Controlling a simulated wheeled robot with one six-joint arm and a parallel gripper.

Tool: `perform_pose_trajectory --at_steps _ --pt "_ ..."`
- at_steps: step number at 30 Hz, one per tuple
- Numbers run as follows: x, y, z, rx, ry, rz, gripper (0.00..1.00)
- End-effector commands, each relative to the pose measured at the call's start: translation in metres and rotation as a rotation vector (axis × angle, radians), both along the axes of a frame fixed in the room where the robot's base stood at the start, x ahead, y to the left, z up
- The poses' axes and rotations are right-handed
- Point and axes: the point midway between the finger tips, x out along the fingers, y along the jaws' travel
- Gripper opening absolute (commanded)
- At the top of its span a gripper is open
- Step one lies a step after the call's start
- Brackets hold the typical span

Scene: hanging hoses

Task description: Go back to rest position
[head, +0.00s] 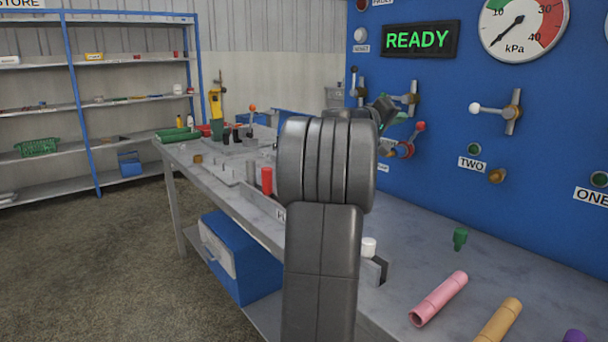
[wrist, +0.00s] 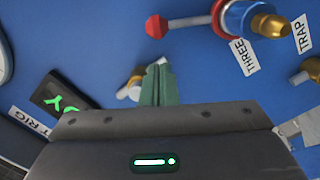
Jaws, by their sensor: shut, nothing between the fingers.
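My gripper (wrist: 158,85) is shut, with its green fingers together and nothing between them. In the wrist view it points at the blue panel (wrist: 100,45), in front of a brass and white valve that it partly covers. In the head view my dark arm stands upright in the middle and hides most of the gripper; only a little green shows at its right, near the panel. I cannot tell whether the fingers touch the panel or valve.
A red-handled valve (wrist: 235,18) with a THREE label is close by. The READY display (head: 417,40) and gauge (head: 523,25) are on the panel. The grey bench (head: 400,290) bears a pink tube (head: 438,299), a yellow tube (head: 498,322) and a green plug (head: 460,238). Shelves (head: 75,105) stand left; the floor there is clear.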

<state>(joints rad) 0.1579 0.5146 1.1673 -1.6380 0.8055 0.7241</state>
Motion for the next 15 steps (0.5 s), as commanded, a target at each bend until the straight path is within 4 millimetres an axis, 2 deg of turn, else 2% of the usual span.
perform_pose_trajectory --at_steps 1,15 --pt "0.003 -0.001 0.005 -0.010 0.016 -0.001 0.00" --pt "0.025 -0.002 0.004 -0.119 0.156 -0.001 0.00"
